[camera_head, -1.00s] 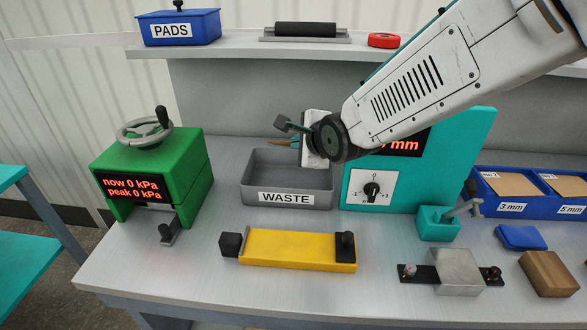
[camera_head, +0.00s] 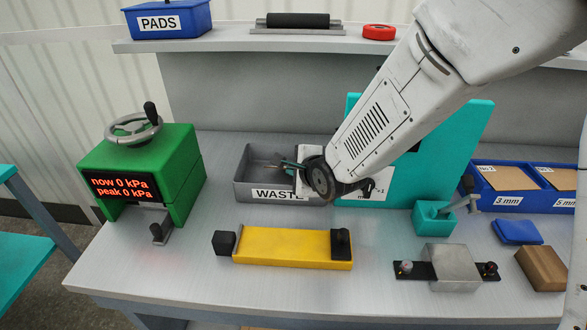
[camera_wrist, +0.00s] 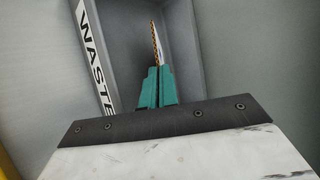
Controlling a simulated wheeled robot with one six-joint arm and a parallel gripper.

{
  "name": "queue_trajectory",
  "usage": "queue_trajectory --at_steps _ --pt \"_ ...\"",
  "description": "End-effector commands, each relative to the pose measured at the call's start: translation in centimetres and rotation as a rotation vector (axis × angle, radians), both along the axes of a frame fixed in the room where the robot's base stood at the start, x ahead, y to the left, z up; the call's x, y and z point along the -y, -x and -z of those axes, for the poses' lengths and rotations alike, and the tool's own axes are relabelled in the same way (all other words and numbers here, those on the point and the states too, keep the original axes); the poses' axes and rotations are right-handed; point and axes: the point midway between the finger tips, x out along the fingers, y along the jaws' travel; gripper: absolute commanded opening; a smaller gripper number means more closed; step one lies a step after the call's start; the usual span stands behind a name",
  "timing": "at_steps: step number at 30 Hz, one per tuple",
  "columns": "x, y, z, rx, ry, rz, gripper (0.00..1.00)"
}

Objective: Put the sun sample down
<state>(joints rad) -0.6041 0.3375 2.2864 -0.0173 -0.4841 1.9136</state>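My gripper (camera_head: 290,164) is low over the grey waste tray (camera_head: 248,192), at its right part. In the wrist view, its teal fingers (camera_wrist: 157,87) are close together on a thin sample (camera_wrist: 156,45), seen nearly edge-on, with a brown corrugated edge and a pale face. The sample points into the tray; I cannot tell whether it touches the tray floor. No sun mark shows on it from this angle. My wrist hides part of the tray in the head view.
A green press (camera_head: 150,170) stands left of the tray, and a teal gauge (camera_head: 440,150) stands close on its right, partly behind my arm. A yellow plate (camera_head: 290,247) lies in front. A metal block (camera_head: 452,265) and blue bins (camera_head: 520,200) are at right.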

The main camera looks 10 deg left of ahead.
Motion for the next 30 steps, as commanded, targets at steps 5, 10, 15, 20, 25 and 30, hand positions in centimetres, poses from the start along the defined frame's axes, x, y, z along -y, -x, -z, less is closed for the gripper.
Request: queue_trajectory --at_steps 5,10,15,20,25,30 --pt "0.0 0.0 0.0 0.000 0.000 0.000 0.13" --pt "0.0 0.0 0.0 0.000 0.000 0.000 0.24" --pt "0.1 0.0 -0.1 0.001 0.000 0.000 0.24" --pt "0.7 0.9 -0.9 0.002 -0.001 0.001 0.24" --pt "2.2 3.1 -2.7 0.003 -0.002 0.000 0.24" --pt "3.9 5.5 -4.5 0.003 -0.002 0.000 0.24"
